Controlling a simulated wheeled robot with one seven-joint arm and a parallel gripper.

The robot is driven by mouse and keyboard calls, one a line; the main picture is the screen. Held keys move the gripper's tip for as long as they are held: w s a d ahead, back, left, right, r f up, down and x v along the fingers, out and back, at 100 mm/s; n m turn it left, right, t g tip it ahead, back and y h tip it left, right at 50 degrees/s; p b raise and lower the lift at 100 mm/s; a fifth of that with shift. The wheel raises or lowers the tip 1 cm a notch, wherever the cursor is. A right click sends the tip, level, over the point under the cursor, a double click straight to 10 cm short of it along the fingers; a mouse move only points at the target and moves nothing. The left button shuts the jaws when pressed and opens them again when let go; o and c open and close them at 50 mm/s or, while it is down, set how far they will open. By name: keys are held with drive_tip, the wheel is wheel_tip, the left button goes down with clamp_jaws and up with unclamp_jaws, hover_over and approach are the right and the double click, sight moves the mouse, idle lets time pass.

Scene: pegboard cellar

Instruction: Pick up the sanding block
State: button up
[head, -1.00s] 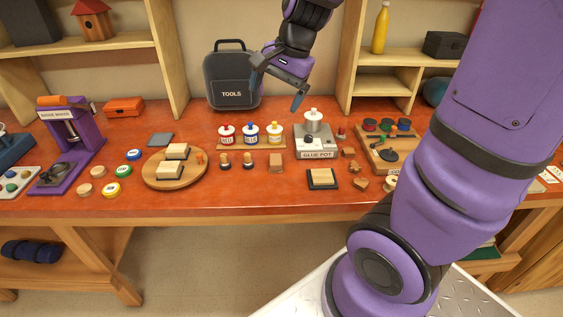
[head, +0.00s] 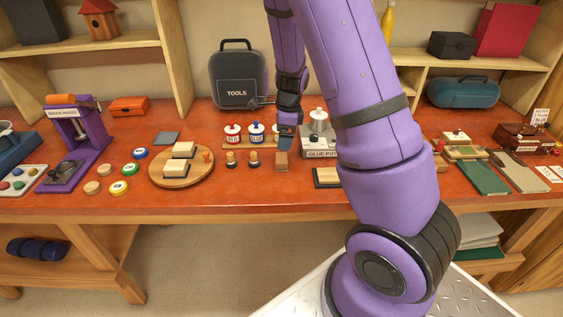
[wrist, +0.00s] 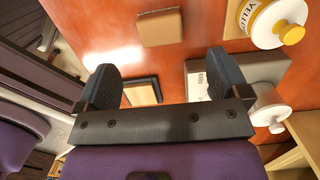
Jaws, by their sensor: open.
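My gripper (head: 286,143) hangs above the bench, just behind and over the block in the head view. In the wrist view my gripper (wrist: 164,82) has its two dark fingers apart with nothing held. My arm hides part of the bench right of the block.
The glue pot (head: 317,146) stands close right of my gripper. A black-edged tan pad (wrist: 143,92) shows between my fingers. Bottles with red (head: 233,133) and blue (head: 256,132) labels stand behind left.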

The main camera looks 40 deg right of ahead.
sight(282, 157)
drive_tip(key=f, duration=0.9)
drive_tip(key=shift+w+a+f, duration=0.1)
drive_tip(key=shift+w+a, duration=0.05)
drive_tip(key=shift+a, duration=0.15)
drive_tip(key=c, duration=1)
